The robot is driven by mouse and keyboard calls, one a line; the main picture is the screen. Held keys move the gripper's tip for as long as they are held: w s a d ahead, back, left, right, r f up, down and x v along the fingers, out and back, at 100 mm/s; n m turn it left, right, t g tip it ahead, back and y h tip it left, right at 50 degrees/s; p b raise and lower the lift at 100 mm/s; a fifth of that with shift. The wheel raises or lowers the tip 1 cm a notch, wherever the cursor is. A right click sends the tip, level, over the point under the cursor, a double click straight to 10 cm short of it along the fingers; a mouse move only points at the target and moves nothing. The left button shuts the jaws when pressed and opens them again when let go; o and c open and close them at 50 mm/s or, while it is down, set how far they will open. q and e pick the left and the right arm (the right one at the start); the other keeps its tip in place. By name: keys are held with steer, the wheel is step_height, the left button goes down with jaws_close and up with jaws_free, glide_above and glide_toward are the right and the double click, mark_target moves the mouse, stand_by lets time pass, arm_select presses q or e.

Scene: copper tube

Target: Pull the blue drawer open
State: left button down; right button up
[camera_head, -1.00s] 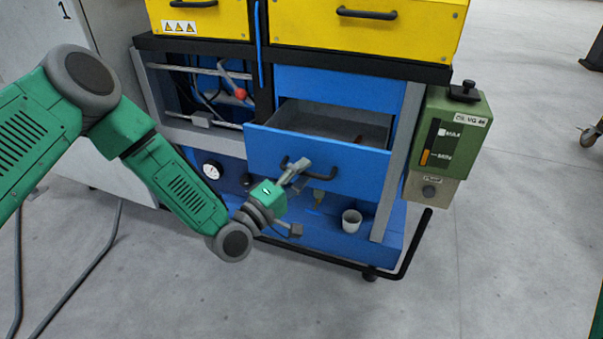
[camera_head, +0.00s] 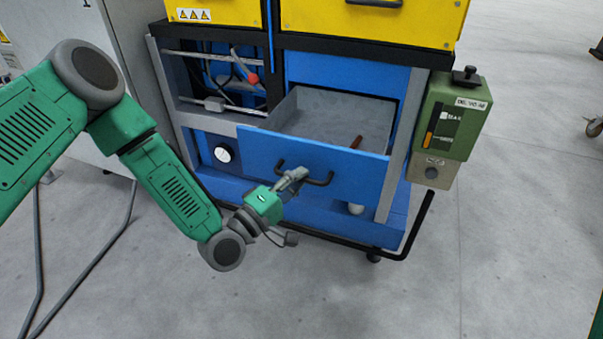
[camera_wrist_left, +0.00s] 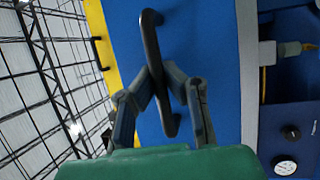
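The blue drawer (camera_head: 345,174) stands well out of the cabinet, its grey inside showing with a small brown rod-like thing (camera_head: 356,142) in it. Its black handle (camera_head: 318,180) is on the front face. My left gripper (camera_head: 296,176) is at the left part of this handle. In the left wrist view the two grey fingers (camera_wrist_left: 165,74) come together on the black handle (camera_wrist_left: 152,38), one on each side of it, against the blue drawer front (camera_wrist_left: 205,45). My right gripper is not in view.
A yellow drawer unit (camera_head: 365,22) sits above. A green box (camera_head: 450,115) is on the cabinet's right side. A black rail (camera_head: 320,235) runs low in front. The grey floor ahead is clear.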

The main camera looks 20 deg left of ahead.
arm_select(q)
steer(key=shift+a+f, duration=0.1)
steer(key=shift+f, duration=0.1)
steer(key=c, duration=1.7)
jaws_free()
steer(key=shift+c, duration=0.2)
steer(key=shift+o, duration=0.7)
steer(key=v, duration=1.2)
steer(key=shift+a, duration=0.1)
